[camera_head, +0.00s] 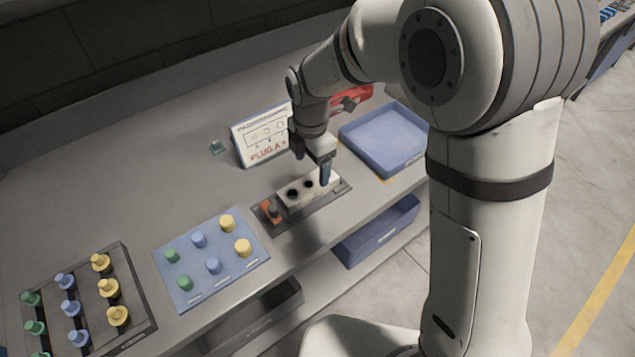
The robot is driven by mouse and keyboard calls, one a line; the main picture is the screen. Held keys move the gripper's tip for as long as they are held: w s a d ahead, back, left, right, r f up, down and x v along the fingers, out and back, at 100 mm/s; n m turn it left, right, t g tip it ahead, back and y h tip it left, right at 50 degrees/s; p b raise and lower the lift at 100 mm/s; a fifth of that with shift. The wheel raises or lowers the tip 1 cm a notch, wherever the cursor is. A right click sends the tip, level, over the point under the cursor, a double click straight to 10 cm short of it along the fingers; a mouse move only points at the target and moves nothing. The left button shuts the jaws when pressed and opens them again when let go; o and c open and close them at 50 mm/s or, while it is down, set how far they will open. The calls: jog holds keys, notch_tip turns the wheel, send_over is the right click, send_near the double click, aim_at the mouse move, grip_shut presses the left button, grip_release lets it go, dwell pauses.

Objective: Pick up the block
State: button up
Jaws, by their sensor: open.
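A pale block (308,193) with dark round holes in its top sits on a dark fixture plate (300,216) near the bench's front edge. My gripper (325,174) points down at the right end of this block, with its fingers close to or over it. It is open. I cannot tell whether a finger touches the block, and the far finger is mostly hidden. A small teal block (216,147) lies farther back on the bench, left of the sign.
A sign (262,137) stands behind the fixture. An orange-red part (267,211) is on the plate's left. A blue tray (385,152) lies to the right. A blue pegboard (190,285) and a dark peg rack (137,310) stand left. The bench behind them is clear.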

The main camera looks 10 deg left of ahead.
aim_at(309, 185)
jog(key=f, duration=0.5)
jog(key=f+p, duration=0.1)
jog(key=f, duration=0.1)
jog(key=shift+s+a+f, duration=0.2)
jog(key=shift+a+f, duration=0.1)
jog(key=shift+f, duration=0.1)
jog(key=shift+c, duration=0.4)
jog(key=c, duration=1.4)
